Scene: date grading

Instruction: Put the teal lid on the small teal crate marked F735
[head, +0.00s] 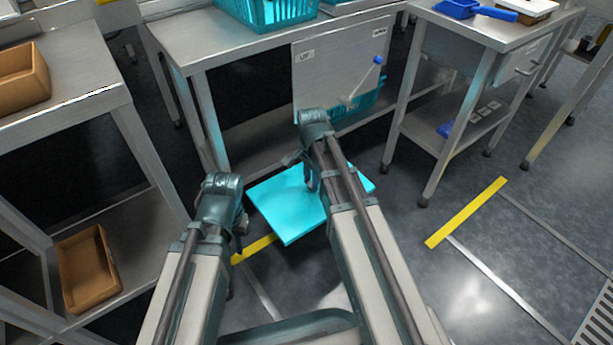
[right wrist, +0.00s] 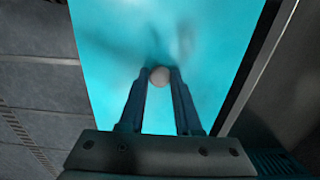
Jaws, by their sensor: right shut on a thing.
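The teal lid (head: 285,205) is a flat bright panel held in the air over the floor, in front of the middle table. My right gripper (head: 312,185) is above it. In the right wrist view, the fingers (right wrist: 158,85) are shut on the lid's round pale knob (right wrist: 160,77), with the teal surface (right wrist: 115,40) behind. My left gripper (head: 237,240) hangs empty-looking left of the lid; its fingers are mostly hidden. A teal crate (head: 265,12) stands on the middle table, cut by the top edge. Another teal crate (head: 362,108) shows partly on the lower shelf. I cannot read F735 on either.
A white board (head: 335,65) hangs at the middle table's front and hides part of the lower crate. A wheeled cart (head: 470,70) stands right. The floor (head: 400,225) at right is open, with yellow markings.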

